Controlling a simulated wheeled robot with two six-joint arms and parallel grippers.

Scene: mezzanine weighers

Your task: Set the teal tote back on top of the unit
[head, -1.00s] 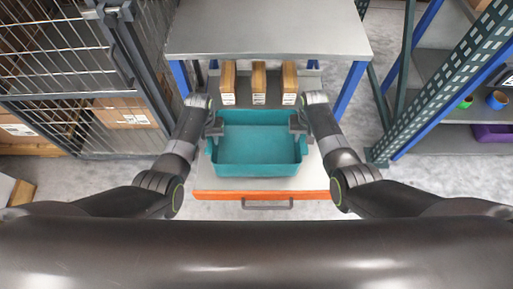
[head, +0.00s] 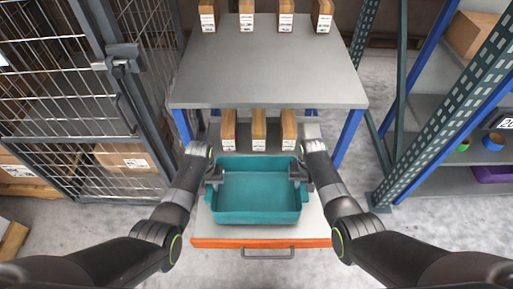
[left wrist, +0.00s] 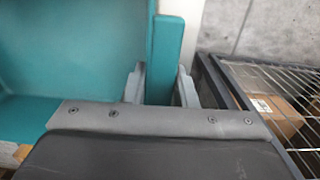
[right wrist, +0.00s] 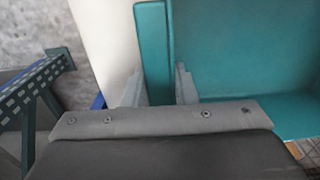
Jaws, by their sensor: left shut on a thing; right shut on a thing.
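The teal tote (head: 255,216) is an empty open box in the lower middle of the head view. It is over the pulled-out drawer of the unit; I cannot tell whether it touches the drawer. My left gripper (head: 213,178) is shut on its left wall, and my right gripper (head: 298,177) is shut on its right wall. The wrist views show the tote's wall between the fingers of the left gripper (left wrist: 160,85) and of the right gripper (right wrist: 159,85). The unit's grey top (head: 265,75) lies beyond the tote, with several boxes along its back edge.
The drawer's orange front (head: 215,243) has a grey handle. Three brown boxes (head: 259,130) stand behind the tote, below the top. A wire cage (head: 60,100) is at left, and a rack with a perforated green post (head: 440,110) is at right. The top's front and middle are clear.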

